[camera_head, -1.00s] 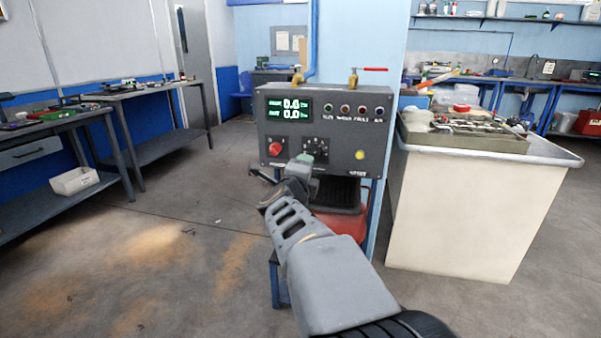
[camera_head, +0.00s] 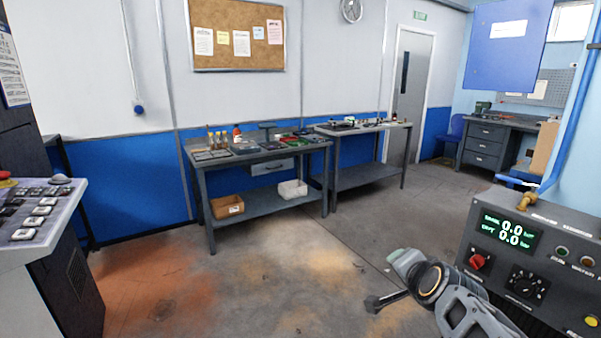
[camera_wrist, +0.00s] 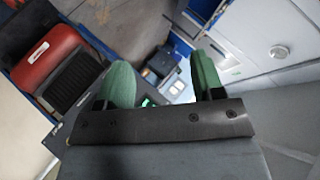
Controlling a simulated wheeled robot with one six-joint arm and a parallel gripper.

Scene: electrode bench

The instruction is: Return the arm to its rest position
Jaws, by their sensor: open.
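My arm reaches in from the lower right of the head view, with my gripper (camera_head: 403,260) at its end above the floor, just left of the dark control box (camera_head: 545,262). In the wrist view my gripper (camera_wrist: 160,72) is open, its two green fingers wide apart with nothing between them. The control box has a green display (camera_head: 510,232), a red knob (camera_head: 477,262) and a black dial (camera_head: 526,284). Its right side is cut off by the picture edge.
A workbench (camera_head: 262,208) with small parts stands by the wall, and a second bench (camera_head: 365,178) is beside it. A button console (camera_head: 45,240) is at the left edge. The floor (camera_head: 260,290) between is clear. The wrist view shows a red case (camera_wrist: 45,58).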

